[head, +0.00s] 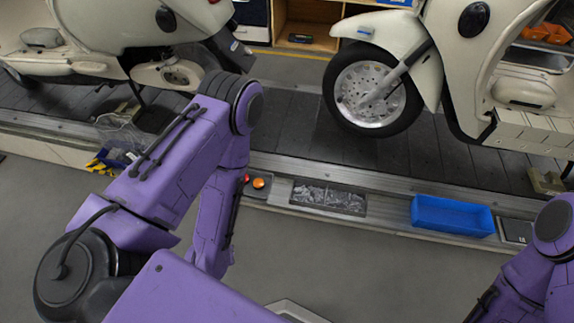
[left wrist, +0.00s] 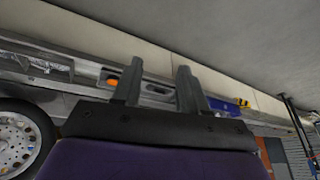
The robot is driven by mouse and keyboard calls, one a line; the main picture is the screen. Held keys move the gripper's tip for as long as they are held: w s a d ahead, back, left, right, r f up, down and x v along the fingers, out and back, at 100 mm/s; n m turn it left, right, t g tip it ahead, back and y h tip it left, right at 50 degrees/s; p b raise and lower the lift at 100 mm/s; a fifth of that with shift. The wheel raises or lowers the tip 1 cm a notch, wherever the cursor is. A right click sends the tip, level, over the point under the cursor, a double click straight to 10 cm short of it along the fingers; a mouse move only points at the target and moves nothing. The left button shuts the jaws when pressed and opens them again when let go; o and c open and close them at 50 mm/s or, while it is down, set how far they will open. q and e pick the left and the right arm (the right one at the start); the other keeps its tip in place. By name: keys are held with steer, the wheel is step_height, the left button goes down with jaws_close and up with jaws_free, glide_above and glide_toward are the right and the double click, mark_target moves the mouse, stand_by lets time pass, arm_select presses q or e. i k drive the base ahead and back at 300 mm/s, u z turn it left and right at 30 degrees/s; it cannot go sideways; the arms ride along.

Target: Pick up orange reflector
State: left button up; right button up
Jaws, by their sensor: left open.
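A small round orange piece (head: 258,183), which looks like the orange reflector, sits on the metal ledge along the conveyor's near edge, beside a red one (head: 246,179). In the left wrist view an orange spot (left wrist: 112,83) shows beyond my left gripper (left wrist: 157,86), close to the outer side of the left finger. The fingers are apart with nothing held between them. In the head view my left gripper is hidden behind my arm. My right gripper is outside the views; only part of that arm shows at the lower right.
A sunken tray of clear pieces (head: 328,197) and a blue bin (head: 452,214) are in the ledge to the right. Cream scooters (head: 376,93) stand on the dark slat conveyor (head: 300,128). Yellow and blue items (head: 108,162) lie at left. The grey floor in front is clear.

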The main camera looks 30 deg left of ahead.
mark_target(258, 184)
steer(key=u, duration=0.2)
steer(key=i, duration=0.85)
steer(key=u, duration=0.45)
